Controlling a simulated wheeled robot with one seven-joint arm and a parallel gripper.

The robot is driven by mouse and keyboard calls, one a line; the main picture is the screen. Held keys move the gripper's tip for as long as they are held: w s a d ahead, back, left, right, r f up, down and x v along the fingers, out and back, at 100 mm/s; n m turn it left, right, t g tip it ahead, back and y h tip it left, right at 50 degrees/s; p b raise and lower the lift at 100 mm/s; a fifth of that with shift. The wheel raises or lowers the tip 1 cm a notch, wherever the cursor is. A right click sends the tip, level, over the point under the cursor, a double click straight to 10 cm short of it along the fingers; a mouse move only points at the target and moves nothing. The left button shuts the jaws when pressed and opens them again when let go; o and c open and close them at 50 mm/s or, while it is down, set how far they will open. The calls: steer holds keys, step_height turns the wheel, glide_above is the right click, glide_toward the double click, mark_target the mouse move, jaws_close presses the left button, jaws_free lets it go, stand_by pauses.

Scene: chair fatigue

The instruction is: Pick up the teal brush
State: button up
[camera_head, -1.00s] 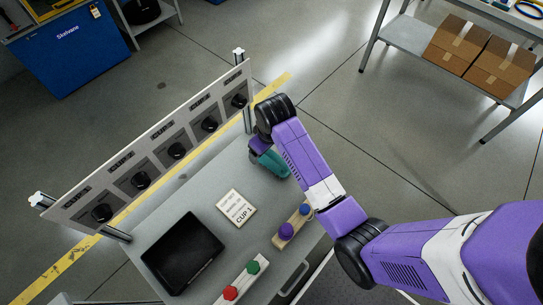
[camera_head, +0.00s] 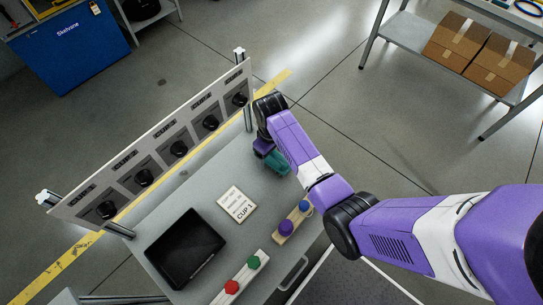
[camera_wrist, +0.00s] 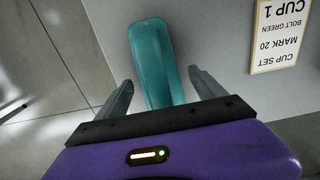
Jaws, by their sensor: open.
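The teal brush (camera_head: 278,163) lies on the grey bench top (camera_head: 200,190) near its far right edge. In the wrist view the brush (camera_wrist: 153,60) runs up and away from between my two fingers. My gripper (camera_wrist: 162,82) is open, with one finger on each side of the brush and a gap visible on both sides. In the head view my gripper (camera_head: 264,150) is at the brush, and my arm hides part of it. The brush's near end is hidden behind the gripper's body in the wrist view.
A card reading CUP 1 (camera_head: 237,205) lies beside the brush. A black tray (camera_head: 185,248), a block with purple and blue knobs (camera_head: 292,222) and one with red and green knobs (camera_head: 241,279) are nearer. A panel of black dials (camera_head: 160,150) stands along the left edge.

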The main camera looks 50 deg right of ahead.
steer(key=shift+f, duration=0.1)
steer(key=shift+c, duration=0.2)
steer(key=c, duration=1.5)
steer(key=shift+r+p, duration=2.75)
steer(key=shift+r, duration=7.25)
